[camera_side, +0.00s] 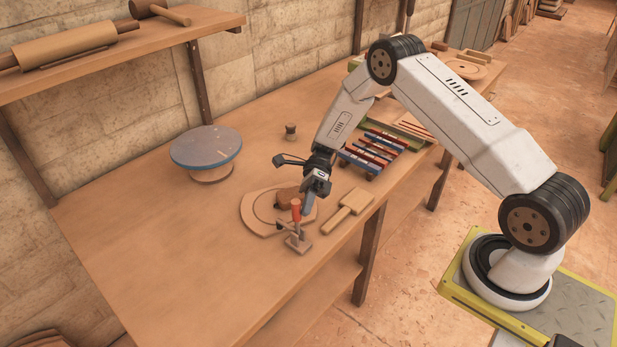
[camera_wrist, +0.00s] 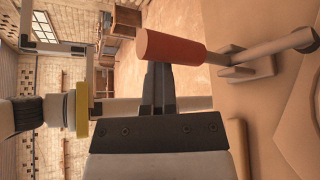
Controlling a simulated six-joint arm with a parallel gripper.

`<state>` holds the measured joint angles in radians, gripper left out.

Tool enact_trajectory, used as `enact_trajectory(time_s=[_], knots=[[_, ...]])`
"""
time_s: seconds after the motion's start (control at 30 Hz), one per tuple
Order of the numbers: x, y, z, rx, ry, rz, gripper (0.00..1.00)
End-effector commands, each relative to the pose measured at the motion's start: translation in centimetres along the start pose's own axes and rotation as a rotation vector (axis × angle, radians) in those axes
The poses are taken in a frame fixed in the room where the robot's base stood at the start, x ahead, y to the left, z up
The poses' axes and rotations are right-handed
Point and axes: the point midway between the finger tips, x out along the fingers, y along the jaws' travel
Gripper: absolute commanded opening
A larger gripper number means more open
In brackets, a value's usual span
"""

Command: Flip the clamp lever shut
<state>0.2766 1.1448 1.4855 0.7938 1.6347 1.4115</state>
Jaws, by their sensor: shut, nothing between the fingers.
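The clamp lever (camera_side: 296,211) has an orange-red handle and stands roughly upright on its small clamp base (camera_side: 299,243) near the front edge of the bench. The handle (camera_wrist: 168,45) shows large in the wrist view, crossing the tips of my fingers, with its metal stem running right to the clamp base (camera_wrist: 248,66). My gripper (camera_side: 307,204) is right beside the handle, on its right in the side view. Its fingers (camera_wrist: 158,70) are shut together with nothing between them. The tips look very close to the handle; I cannot tell whether they touch it.
A round wooden board (camera_side: 252,224) lies just behind the clamp, and a wooden paddle (camera_side: 348,211) lies to its right. A turntable (camera_side: 205,148) and a small knob-like object (camera_side: 290,131) stand farther back. A rack of coloured bars (camera_side: 372,152) is behind my gripper. The bench's left part is clear.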

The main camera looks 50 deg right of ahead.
Motion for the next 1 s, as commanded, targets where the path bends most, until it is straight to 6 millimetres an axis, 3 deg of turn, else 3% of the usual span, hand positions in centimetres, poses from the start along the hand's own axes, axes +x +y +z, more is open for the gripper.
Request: enact_trajectory(time_s=[0.47, 1.0], knots=[[-0.8, -0.2, 0.4, -0.011, -0.008, -0.014, 0.00], [-5.4, -1.7, -0.4, -0.004, -0.005, -0.007, 0.00]])
